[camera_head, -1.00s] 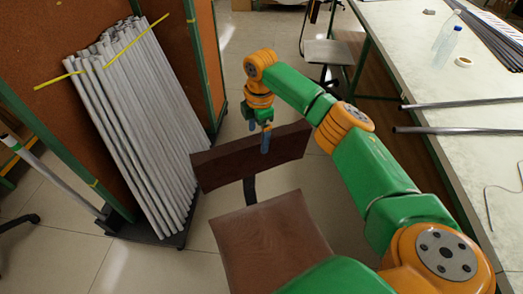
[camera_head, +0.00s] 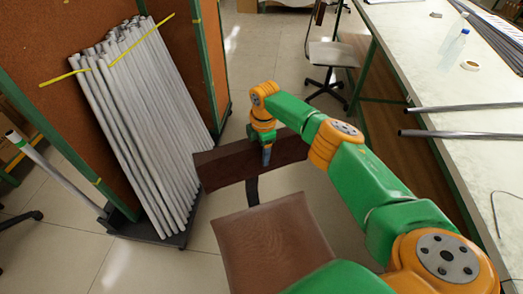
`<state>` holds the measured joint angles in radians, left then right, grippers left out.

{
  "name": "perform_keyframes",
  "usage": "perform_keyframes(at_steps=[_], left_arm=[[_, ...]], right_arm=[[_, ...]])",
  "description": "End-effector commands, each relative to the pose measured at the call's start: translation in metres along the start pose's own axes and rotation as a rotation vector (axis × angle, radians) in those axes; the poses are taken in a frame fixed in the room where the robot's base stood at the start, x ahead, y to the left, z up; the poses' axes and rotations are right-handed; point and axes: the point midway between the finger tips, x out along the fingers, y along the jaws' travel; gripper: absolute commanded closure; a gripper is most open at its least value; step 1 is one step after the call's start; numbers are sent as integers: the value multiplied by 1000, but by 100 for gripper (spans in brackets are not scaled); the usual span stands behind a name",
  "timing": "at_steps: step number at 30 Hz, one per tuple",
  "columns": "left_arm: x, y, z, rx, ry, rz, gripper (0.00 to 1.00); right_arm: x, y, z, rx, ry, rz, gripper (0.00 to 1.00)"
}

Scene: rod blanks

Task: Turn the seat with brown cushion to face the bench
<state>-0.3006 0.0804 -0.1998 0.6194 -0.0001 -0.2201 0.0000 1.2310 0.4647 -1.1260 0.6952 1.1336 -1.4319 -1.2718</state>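The seat with the brown cushion (camera_head: 272,243) stands at the lower middle. Its brown backrest (camera_head: 222,166) is on the far side of the cushion, so the seat faces toward me, with the bench (camera_head: 425,75) along the right. My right gripper (camera_head: 262,146) points down at the top edge of the backrest. One grey-blue finger shows on the near face of the backrest; the other is mostly hidden behind it. Whether the fingers press on the backrest cannot be told. My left gripper is out of view.
A rack of grey rods (camera_head: 140,120) stands to the left of the seat. Another chair (camera_head: 333,55) stands behind, beside the bench. Two dark rods (camera_head: 465,107) stick out over the bench edge.

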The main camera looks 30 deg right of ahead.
Motion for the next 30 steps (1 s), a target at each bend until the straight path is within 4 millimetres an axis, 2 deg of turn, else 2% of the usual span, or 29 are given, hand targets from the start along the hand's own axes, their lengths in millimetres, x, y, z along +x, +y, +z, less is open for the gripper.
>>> perform_keyframes(at_steps=[1,4,5,17,23,30], left_arm=[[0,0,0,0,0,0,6],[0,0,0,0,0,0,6],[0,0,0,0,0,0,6],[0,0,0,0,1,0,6],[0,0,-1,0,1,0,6],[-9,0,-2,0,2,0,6]], right_arm=[[0,0,0,0,0,-1,70],[0,0,0,0,0,-1,97],[0,0,0,0,0,-1,100],[0,0,-8,-36,5,-2,100],[0,-1,-30,-149,16,-3,100],[-3,-8,-70,-365,36,-4,100]])
